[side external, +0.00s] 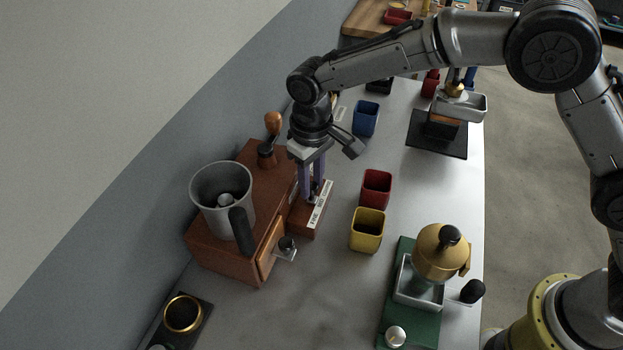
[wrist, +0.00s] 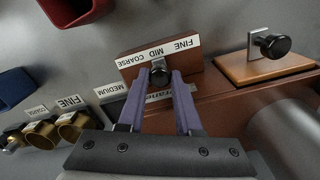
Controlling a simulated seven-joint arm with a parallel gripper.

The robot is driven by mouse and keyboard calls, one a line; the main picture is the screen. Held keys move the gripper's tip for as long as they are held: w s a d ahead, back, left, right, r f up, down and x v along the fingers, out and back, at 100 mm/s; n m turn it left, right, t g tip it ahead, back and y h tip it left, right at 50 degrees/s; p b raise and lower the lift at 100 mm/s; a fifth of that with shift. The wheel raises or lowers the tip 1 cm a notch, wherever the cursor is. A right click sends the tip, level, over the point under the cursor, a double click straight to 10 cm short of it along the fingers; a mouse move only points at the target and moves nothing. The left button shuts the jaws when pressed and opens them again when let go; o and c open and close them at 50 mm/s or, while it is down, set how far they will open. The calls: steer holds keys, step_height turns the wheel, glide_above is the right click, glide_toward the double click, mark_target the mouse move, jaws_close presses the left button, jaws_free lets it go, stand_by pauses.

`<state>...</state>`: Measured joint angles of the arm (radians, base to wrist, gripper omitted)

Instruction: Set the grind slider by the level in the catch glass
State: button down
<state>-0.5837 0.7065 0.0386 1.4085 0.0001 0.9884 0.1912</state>
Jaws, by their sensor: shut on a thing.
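The wooden grinder (side external: 225,262) stands at the left in the side view, with a grey metal cup with a black handle (side external: 225,190) on top. Its slider block (side external: 308,222) carries a white strip (wrist: 157,51) reading COARSE, MID, FINE from left to right in the wrist view. My gripper (wrist: 160,88) points at this block, its purple fingers shut on the dark slider knob (wrist: 158,75), which sits near MID. In the side view my gripper (side external: 313,194) reaches down beside the grinder. I cannot make out a catch glass or its level.
The grinder's drawer (side external: 270,248) has a dark knob. Red (side external: 376,188), yellow (side external: 367,230) and blue (side external: 366,118) cups stand to the right. A brass pot (side external: 440,252) sits on a green board at the front. Bare grey counter lies between.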

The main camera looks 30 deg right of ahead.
stand_by(0.3)
steer(key=shift+w+d, duration=1.6)
steer(key=c, duration=0.6)
jaws_free()
step_height(320, 180, up, 14)
steer(key=shift+f, duration=0.1)
